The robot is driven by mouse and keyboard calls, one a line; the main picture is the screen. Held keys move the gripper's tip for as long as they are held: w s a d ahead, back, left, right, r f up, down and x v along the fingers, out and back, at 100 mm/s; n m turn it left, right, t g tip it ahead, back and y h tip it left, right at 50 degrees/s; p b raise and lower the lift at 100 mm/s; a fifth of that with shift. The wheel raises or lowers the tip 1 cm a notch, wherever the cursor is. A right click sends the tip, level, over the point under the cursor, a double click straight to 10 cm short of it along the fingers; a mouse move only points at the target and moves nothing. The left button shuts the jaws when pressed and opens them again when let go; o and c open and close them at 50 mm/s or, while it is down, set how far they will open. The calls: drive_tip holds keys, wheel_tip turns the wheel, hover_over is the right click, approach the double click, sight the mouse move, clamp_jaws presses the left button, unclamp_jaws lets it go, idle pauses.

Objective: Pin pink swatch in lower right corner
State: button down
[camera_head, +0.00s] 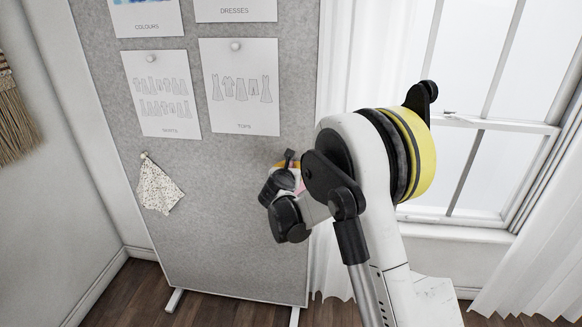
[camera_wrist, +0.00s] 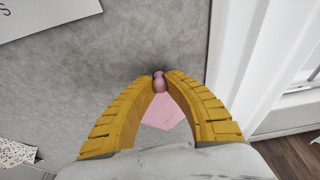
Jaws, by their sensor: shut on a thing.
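In the wrist view, my gripper (camera_wrist: 165,76) is shut on a pink pin (camera_wrist: 159,84), with its two yellow fingers on either side. The pink swatch (camera_wrist: 163,111) shows between the fingers, below the pin, against or close to the grey pin board (camera_wrist: 130,45). I cannot tell whether the pin has entered the board. In the head view, my wrist and arm hide most of the gripper and swatch, in front of the right side of the board (camera_head: 225,265), below the tops sheet.
The tops sheet (camera_head: 240,112) and skirts sheet (camera_head: 160,118) are pinned above. A speckled swatch (camera_head: 158,190) hangs at the board's lower left. A white curtain (camera_head: 350,60) and a window stand just right of the board. The board's lower middle is bare.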

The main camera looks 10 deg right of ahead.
drive_tip(key=shift+w+d, duration=0.15)
drive_tip(key=shift+w, duration=0.2)
idle(0.4)
drive_tip(key=c, duration=1.4)
unclamp_jaws()
